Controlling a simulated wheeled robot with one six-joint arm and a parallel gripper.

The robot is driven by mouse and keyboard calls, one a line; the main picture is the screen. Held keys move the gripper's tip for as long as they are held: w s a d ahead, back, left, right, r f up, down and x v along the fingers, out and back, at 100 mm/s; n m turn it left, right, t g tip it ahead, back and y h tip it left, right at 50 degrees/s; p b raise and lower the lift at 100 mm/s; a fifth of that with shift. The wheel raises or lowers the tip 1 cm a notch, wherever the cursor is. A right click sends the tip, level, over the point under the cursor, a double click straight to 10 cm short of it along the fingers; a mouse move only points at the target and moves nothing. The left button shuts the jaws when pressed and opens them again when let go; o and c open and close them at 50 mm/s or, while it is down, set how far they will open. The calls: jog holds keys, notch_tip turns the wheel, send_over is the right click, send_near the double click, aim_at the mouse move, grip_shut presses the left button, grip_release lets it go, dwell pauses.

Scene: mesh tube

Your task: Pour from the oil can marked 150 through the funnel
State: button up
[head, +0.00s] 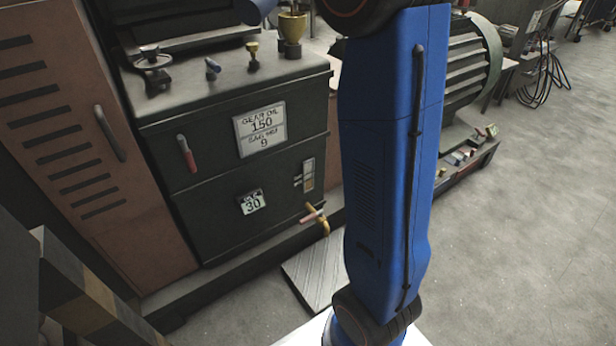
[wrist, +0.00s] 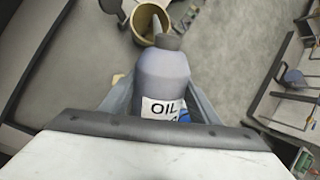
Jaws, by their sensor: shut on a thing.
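In the wrist view my gripper (wrist: 160,98) is shut on a grey oil can (wrist: 162,71), with a finger on each side. The can has a white label reading OIL; its number is cut off by my gripper. Its narrow spout points toward the top of the picture and lies over the brass funnel (wrist: 139,26) in this view. I cannot tell whether oil is flowing. In the head view the brass funnel (head: 292,27) stands on top of the dark machine cabinet. The can and my gripper do not show there.
The dark cabinet (head: 225,190) carries a plate (head: 260,129) reading gear oil 150 and a smaller plate marked 30. A handwheel (head: 152,65) and small fittings stand on its top. A brass tap (head: 318,219) sticks out low at its right. Grey floor (head: 520,220) lies open at right.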

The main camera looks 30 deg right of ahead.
jog(key=shift+s+a+f+t+h, duration=0.15)
jog(key=shift+a+f+t+h, duration=0.1)
jog(key=shift+f+h, duration=0.3)
jog(key=shift+s+a+f+t+h, duration=0.1)
jog(key=shift+f+t+h, duration=0.2)
jog(key=shift+f, duration=0.3)
jog(key=shift+f+t+h, duration=0.25)
jog(key=shift+f+h, duration=0.3)
jog(key=shift+f, duration=0.05)
jog(key=shift+a+f, duration=0.1)
jog(key=shift+s+f+m+t+h, duration=0.1)
jog(key=shift+f+m+t+h, duration=0.2)
jog(key=shift+f+t+h, duration=0.25)
jog(key=shift+f+h, duration=0.45)
jog(key=shift+h, duration=0.5)
jog(key=shift+t, duration=0.25)
